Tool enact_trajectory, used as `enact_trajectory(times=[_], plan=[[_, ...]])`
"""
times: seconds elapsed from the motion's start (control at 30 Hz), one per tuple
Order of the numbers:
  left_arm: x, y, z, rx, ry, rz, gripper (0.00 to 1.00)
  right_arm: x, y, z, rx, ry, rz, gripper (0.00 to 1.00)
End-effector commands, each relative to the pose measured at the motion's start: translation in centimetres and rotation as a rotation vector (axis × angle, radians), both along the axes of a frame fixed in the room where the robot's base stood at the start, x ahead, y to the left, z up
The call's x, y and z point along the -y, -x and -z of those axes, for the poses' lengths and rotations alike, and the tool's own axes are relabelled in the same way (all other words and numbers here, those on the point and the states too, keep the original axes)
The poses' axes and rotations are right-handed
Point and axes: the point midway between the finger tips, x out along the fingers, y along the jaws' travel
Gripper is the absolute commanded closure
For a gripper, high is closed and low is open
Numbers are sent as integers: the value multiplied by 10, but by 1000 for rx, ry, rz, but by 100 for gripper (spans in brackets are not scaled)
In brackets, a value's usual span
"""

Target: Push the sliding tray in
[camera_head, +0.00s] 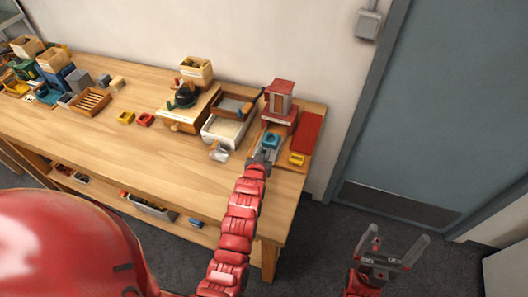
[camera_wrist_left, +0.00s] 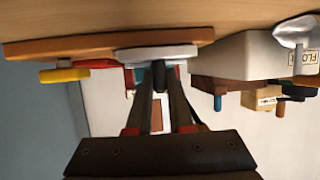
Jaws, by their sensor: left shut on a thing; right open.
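The red station (camera_head: 279,100) stands on a wooden board at the right end of the table. A light grey flat tray (camera_wrist_left: 130,54) shows in the left wrist view, low over the board, with a dark knob (camera_wrist_left: 158,72) at its near edge. A blue piece (camera_head: 271,141) sits at the front of the station; whether it rests on the tray is unclear. My left gripper (camera_head: 263,158) reaches the station's front and is shut on the dark knob, its fingers beside it. My right gripper (camera_head: 392,253) is open and empty, off the table to the right.
A white flour bin (camera_head: 222,132) with a metal scoop (camera_head: 219,153) stands left of the gripper. The table's front middle is clear.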

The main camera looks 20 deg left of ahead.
Motion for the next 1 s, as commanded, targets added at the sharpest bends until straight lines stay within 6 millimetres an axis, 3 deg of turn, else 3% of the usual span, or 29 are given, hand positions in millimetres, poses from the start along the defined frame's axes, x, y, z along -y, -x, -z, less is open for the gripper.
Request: enact_trajectory(times=[0.17,0.4,0.6,0.8,1.0], plan=[[0,-6,3,2,1,1,100,0,0,8,0,0,0,1],[2,-54,9,6,0,2,100,0,0,55,0,0,0,1],[4,-91,6,2,1,2,100,0,0,83,0,0,0,1],[4,-104,2,-1,0,1,100,0,0,90,0,0,0,1],[4,-105,-1,0,1,1,100,0,0,88,0,0,0,1]])
